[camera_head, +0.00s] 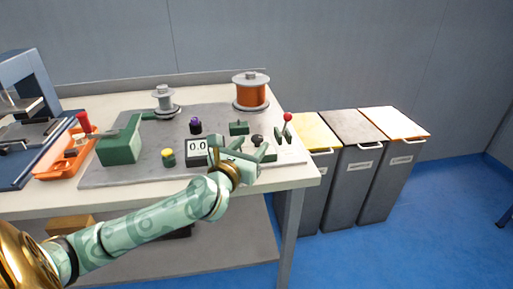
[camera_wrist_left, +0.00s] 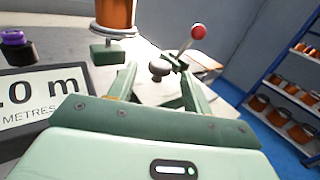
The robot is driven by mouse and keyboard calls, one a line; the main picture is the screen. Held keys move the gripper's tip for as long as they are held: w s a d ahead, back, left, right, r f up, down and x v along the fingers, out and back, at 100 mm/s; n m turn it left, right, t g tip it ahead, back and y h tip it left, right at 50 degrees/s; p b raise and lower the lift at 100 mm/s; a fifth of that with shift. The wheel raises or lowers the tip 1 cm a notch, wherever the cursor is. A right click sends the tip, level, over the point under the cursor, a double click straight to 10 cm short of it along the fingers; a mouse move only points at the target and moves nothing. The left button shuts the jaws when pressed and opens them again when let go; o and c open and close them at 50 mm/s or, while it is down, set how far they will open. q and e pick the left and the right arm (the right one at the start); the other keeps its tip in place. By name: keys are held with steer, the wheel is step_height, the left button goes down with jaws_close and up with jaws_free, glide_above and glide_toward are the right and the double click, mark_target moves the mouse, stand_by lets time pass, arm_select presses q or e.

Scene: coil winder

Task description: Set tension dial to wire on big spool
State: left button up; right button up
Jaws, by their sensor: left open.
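The big spool (camera_head: 251,95) is wound with orange copper-coloured wire and stands upright at the back right of the grey bench plate. Its lower part shows in the wrist view (camera_wrist_left: 115,14). A dark round knob (camera_head: 257,141), which looks like the tension dial, sits in front of it; in the wrist view the knob (camera_wrist_left: 160,68) shows beyond and between my left fingers. My left gripper (camera_wrist_left: 157,84) is open and empty, low over the plate's front right. In the head view, the gripper (camera_head: 245,152) partly covers the dial's surroundings. Dial markings cannot be read.
A red-tipped lever (camera_head: 288,118) stands right of the knob. A metre display (camera_head: 196,151), a purple-topped knob (camera_head: 195,126) and a yellow button (camera_head: 168,157) are left of my gripper. A green housing (camera_head: 120,146) stands farther left. Bins (camera_head: 344,190) stand beside the bench.

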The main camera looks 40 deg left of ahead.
arm_select(q)
steer(key=shift+x, duration=0.95)
steer(key=c, duration=0.9)
steer(key=shift+r, duration=0.1)
steer(key=shift+d, duration=0.1)
